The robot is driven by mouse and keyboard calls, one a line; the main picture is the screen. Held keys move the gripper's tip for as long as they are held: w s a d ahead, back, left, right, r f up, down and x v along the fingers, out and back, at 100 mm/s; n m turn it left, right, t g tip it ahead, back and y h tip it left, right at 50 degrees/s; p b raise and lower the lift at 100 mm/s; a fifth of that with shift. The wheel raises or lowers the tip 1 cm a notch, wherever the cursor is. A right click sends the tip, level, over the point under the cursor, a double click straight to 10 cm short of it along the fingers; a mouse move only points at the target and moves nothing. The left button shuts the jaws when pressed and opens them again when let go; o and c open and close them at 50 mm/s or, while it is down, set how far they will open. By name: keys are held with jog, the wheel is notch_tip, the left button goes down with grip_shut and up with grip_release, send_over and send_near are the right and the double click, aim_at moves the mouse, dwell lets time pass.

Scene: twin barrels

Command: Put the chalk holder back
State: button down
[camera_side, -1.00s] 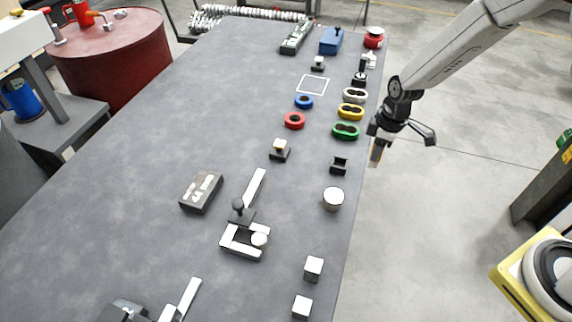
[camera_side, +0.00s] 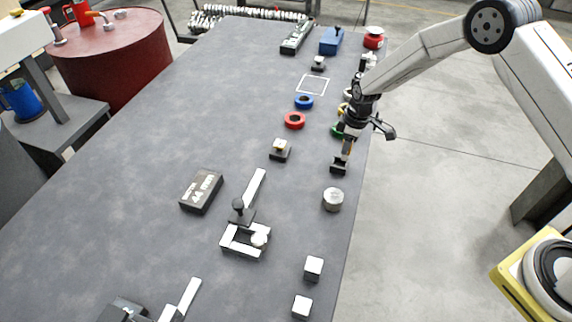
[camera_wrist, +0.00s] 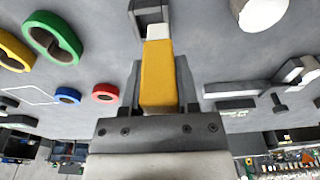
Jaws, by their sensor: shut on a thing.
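The chalk holder (camera_wrist: 158,75) is a yellow block with a white tip. My gripper (camera_wrist: 158,88) is shut on it, with one dark finger on each side. In the side view my gripper (camera_side: 348,143) is at the table's right edge, just above a small black cradle (camera_side: 339,169). The cradle (camera_wrist: 148,12) also shows at the top of the wrist view, with the white tip overlapping its lower part. I cannot tell whether the tip touches it. In the side view the chalk holder is small and partly hidden by my gripper.
Green (camera_side: 337,130), yellow and white double rings lie behind my gripper, partly covered by my arm. A red ring (camera_side: 295,120) and blue ring (camera_side: 304,101) lie to the left. A silver cylinder (camera_side: 333,199) stands in front of the cradle.

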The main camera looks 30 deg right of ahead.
jog(key=shift+w+f, duration=0.6)
jog(key=shift+f, duration=0.15)
jog(key=shift+w+f, duration=0.3)
jog(key=shift+f, duration=1.5)
jog(key=shift+f, duration=0.15)
jog(key=shift+c, duration=1.7)
grip_release()
